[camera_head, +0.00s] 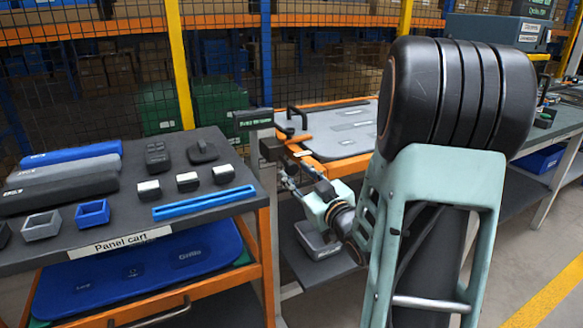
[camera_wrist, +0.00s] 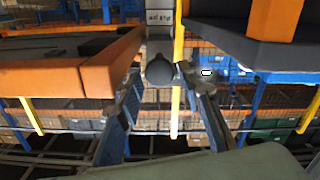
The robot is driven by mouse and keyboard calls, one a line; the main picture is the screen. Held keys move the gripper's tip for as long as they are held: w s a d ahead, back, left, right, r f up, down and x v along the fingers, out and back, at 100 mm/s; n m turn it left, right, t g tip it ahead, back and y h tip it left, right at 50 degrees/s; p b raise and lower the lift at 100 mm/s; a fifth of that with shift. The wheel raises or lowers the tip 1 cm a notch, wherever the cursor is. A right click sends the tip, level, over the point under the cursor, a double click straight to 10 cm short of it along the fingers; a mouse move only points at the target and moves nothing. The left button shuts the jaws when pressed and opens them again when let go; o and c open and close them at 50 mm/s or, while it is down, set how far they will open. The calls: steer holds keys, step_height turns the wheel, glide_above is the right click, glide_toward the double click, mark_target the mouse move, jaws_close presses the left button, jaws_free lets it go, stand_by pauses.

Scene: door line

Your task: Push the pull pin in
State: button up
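The pull pin shows in the wrist view as a dark round knob (camera_wrist: 160,71) on a grey shaft under a small label. My gripper (camera_wrist: 160,82) is open, with one finger on each side of the knob and a visible gap on both sides. How deep the knob sits between the fingertips I cannot tell. In the head view my gripper (camera_head: 281,168) is at the dark bracket (camera_head: 270,149) on the grey post, below a small dark sign (camera_head: 254,119). The pin itself is too small to make out there.
The panel cart (camera_head: 130,200) at left holds bars, small bins and blocks, with a blue panel (camera_head: 150,270) on its lower shelf. An orange-framed table with a grey panel (camera_head: 345,130) stands behind my gripper. In the wrist view an orange beam (camera_wrist: 60,78) lies left of the fingers.

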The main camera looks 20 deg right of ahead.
mark_target(293, 170)
steer(key=shift+w, duration=1.65)
jaws_close()
